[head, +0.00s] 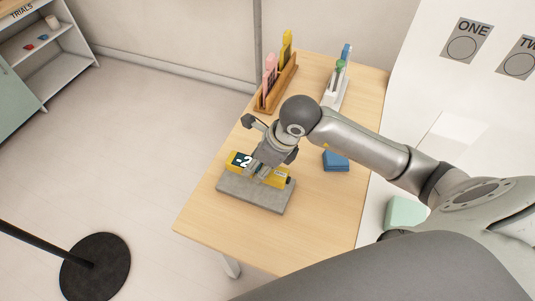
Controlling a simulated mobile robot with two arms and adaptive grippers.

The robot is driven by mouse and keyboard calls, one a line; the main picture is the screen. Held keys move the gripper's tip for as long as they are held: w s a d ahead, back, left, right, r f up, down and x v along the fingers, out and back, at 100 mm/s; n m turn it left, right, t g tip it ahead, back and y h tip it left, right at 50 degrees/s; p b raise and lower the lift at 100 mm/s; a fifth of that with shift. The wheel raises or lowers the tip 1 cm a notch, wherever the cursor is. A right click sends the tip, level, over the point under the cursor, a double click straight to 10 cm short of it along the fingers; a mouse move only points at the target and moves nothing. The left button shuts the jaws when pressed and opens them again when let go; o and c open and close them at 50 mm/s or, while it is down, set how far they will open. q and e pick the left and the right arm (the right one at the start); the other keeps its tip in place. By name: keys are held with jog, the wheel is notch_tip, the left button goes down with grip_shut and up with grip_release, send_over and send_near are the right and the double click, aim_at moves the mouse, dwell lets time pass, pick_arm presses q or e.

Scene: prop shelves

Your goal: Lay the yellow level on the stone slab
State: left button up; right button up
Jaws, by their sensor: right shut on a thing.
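The slab lies flat near the left edge of the wooden table. My left gripper is not in view.
A wooden rack (277,88) with yellow and pink items and a white holder (336,90) stand at the table's back. A blue block (336,161) sits right of my gripper. The table (213,222) is clear in front of the slab. A black stand base (95,267) is on the floor.

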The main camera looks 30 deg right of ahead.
jog(key=shift+f+b, duration=1.5)
jog(key=shift+f, duration=0.9)
jog(key=shift+f+b, duration=0.6)
jog(key=shift+b, duration=0.05)
jog(key=o, duration=1.3)
jog(key=shift+c, duration=0.2)
jog(key=v, duration=1.1)
jog(key=shift+d+r, duration=0.1)
jog(key=shift+r, duration=0.15)
jog(key=shift+s+r, duration=0.15)
jog(key=shift+r, duration=0.1)
